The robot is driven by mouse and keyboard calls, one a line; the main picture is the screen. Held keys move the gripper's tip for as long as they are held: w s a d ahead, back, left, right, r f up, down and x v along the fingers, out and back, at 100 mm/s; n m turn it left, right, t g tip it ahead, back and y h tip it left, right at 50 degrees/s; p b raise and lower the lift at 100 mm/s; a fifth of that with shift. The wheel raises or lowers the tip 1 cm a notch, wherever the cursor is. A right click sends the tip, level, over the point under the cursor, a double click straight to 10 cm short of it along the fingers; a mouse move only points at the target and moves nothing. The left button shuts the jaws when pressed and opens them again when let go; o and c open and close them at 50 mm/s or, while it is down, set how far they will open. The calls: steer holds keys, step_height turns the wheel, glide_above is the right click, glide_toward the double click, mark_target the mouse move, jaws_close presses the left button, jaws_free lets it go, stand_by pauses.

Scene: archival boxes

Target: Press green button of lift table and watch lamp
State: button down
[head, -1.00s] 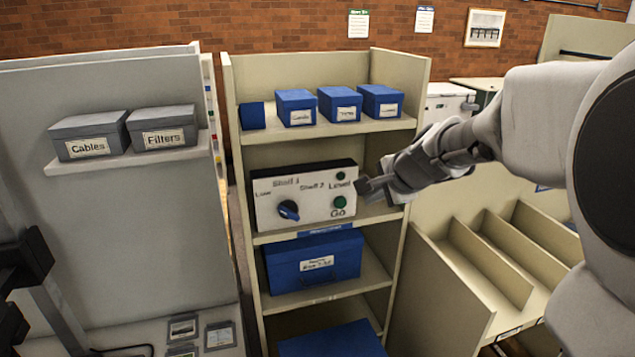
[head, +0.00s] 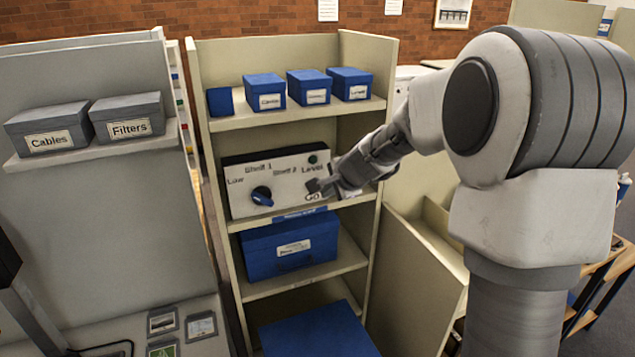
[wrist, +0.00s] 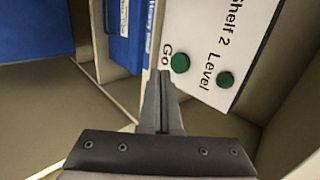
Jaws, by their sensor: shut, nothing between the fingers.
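The white control panel (head: 285,181) stands on a middle shelf, with a blue knob (head: 262,196) and the labels Low, Shelf 1, Shelf 2, Level and Go. The green Level lamp (head: 313,159) looks dark; it also shows in the wrist view (wrist: 225,79). The green Go button (wrist: 180,63) is clear in the wrist view but hidden behind my gripper in the head view. My gripper (head: 318,186) is shut and empty. In the wrist view its fingertips (wrist: 163,80) lie just beside the Go button; I cannot tell whether they touch it.
Blue boxes (head: 309,86) stand on the shelf above, and a larger blue box (head: 290,245) is below the panel. The shelf unit's right side wall (head: 372,240) is close to my arm. Grey Cables (head: 48,129) and Filters (head: 128,117) boxes sit at left.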

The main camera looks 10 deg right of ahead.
steer(key=shift+w+a+p, duration=0.25)
steer(key=shift+w+p, duration=0.15)
steer(key=shift+w, duration=0.55)
steer(key=shift+w+a+p, duration=0.2)
steer(key=shift+w+p, duration=0.2)
steer(key=shift+w, duration=0.5)
